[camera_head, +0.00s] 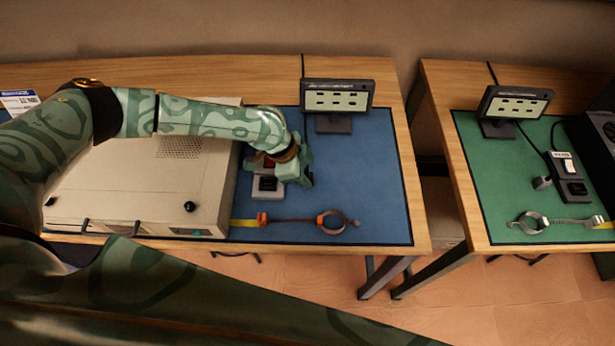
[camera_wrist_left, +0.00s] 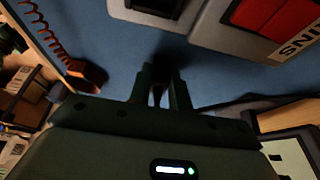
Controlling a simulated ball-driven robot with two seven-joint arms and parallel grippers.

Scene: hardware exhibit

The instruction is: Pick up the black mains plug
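My left gripper (camera_head: 302,168) is low over the blue mat (camera_head: 370,190), at the right side of a grey mains socket unit (camera_head: 268,187) with a red switch. In the left wrist view its two fingers (camera_wrist_left: 160,88) stand a little apart. A dark shape (camera_wrist_left: 160,70), which looks like the black mains plug, lies between the fingertips. I cannot tell whether they press on it. The gripper hides this spot in the head view. The socket unit with the red switch (camera_wrist_left: 268,15) also shows in the left wrist view. My right gripper is not in view.
A large beige metal case (camera_head: 150,180) stands left of the mat. An orange strap ring (camera_head: 332,222) lies at the mat's front and a small display (camera_head: 337,98) stands behind. The right table's green mat (camera_head: 490,170) bears another socket (camera_head: 568,178). The blue mat's right side is clear.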

